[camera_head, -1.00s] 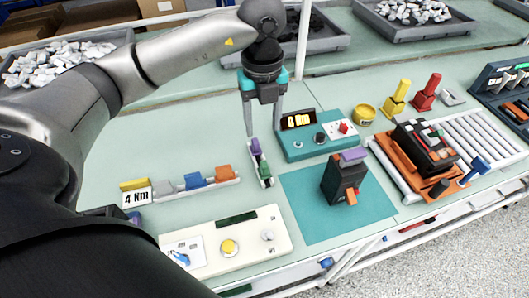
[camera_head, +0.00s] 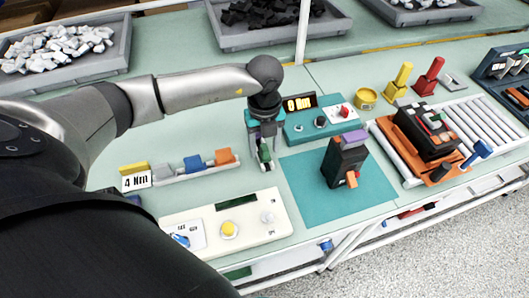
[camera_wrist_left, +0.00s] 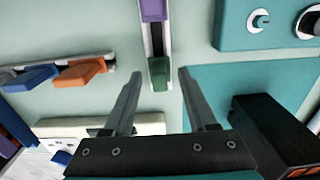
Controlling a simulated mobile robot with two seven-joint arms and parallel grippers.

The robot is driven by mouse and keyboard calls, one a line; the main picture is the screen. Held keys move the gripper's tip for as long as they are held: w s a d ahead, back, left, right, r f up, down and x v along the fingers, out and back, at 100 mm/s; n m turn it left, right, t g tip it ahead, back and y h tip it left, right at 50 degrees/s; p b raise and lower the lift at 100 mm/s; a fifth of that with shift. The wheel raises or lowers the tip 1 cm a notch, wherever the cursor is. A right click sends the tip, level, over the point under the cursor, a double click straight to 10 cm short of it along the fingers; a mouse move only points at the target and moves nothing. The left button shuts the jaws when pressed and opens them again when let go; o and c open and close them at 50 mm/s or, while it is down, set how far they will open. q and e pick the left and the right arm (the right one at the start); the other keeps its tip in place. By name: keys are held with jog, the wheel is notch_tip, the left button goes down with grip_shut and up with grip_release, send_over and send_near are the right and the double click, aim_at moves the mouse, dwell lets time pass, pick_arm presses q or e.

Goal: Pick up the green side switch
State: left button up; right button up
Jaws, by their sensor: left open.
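The green side switch (camera_wrist_left: 158,73) sits at the near end of a narrow pale rack (camera_wrist_left: 168,45), in line with a purple switch (camera_wrist_left: 153,10) farther along it. In the head view the green switch (camera_head: 265,155) is partly hidden by my left gripper (camera_head: 264,150). The left gripper is open and empty, pointing down over the rack. In the left wrist view its two fingertips (camera_wrist_left: 160,76) lie on either side of the green switch, with gaps; how far above it they are is hard to tell. My right gripper is not in view.
A teal torque unit (camera_head: 322,125) stands just right of the gripper. A black breaker (camera_head: 343,163) stands on the teal mat (camera_head: 310,208). A rack with blue and orange switches (camera_head: 224,157) lies to the left. A cream tester panel (camera_head: 245,235) is in front.

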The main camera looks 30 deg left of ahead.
pick_arm(q)
jog(key=shift+f, duration=0.6)
grip_shut()
